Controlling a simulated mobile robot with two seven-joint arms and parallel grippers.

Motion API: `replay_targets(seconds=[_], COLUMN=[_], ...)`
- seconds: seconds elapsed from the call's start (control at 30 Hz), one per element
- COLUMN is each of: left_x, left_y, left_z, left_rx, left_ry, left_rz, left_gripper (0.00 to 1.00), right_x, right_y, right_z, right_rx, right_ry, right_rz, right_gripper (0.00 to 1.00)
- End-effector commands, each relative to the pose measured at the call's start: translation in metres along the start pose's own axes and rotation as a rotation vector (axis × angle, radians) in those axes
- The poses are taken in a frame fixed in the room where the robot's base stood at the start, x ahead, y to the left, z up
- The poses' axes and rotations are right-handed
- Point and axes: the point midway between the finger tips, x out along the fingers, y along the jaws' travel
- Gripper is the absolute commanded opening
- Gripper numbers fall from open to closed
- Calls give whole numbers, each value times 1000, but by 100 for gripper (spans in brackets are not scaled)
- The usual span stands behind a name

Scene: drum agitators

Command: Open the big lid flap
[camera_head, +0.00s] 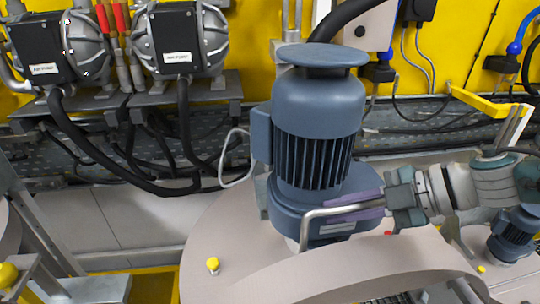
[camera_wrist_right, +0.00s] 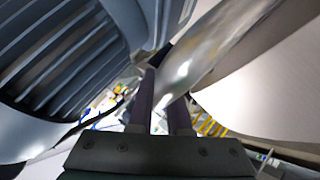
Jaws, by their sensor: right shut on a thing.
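A large beige drum lid (camera_head: 215,240) fills the lower middle of the head view. Its big lid flap (camera_head: 350,275) shows in front as a curved beige panel that appears tilted up from the lid. A bent metal handle (camera_head: 309,223) runs beside the blue-grey motor. My right gripper (camera_head: 350,206) reaches in from the right and is shut on the handle, in front of the motor's base. In the right wrist view the shiny bar (camera_wrist_right: 185,75) passes at the fingertips, and a pale panel (camera_wrist_right: 265,85) lies to the right. My left gripper is not in view.
The upright motor (camera_head: 318,110) stands on the lid, close behind my right gripper. A yellow knob (camera_head: 212,265) sits on the lid at left. Black pumps (camera_head: 178,40) and hoses line the yellow back wall. A smaller motor (camera_head: 514,235) stands at right.

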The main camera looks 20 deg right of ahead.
Motion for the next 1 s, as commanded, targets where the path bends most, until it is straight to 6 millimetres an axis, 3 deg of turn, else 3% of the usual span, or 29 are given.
replay_targets(seconds=[0.03,0.13,0.17,0.27,1.0], left_x=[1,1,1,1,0], left_y=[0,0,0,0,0], left_z=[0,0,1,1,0], left_rx=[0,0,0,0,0], left_ry=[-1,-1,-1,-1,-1], left_rz=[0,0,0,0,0], left_gripper=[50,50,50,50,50], right_x=[1,1,1,1,-3], right_y=[-10,-10,-10,-10,-4], right_z=[2,2,2,2,1], right_rx=[3,3,3,3,0], right_ry=[-4,-4,-4,-4,-2], right_rz=[-19,-19,-19,-19,-9], right_gripper=[0,0,17,28,28])
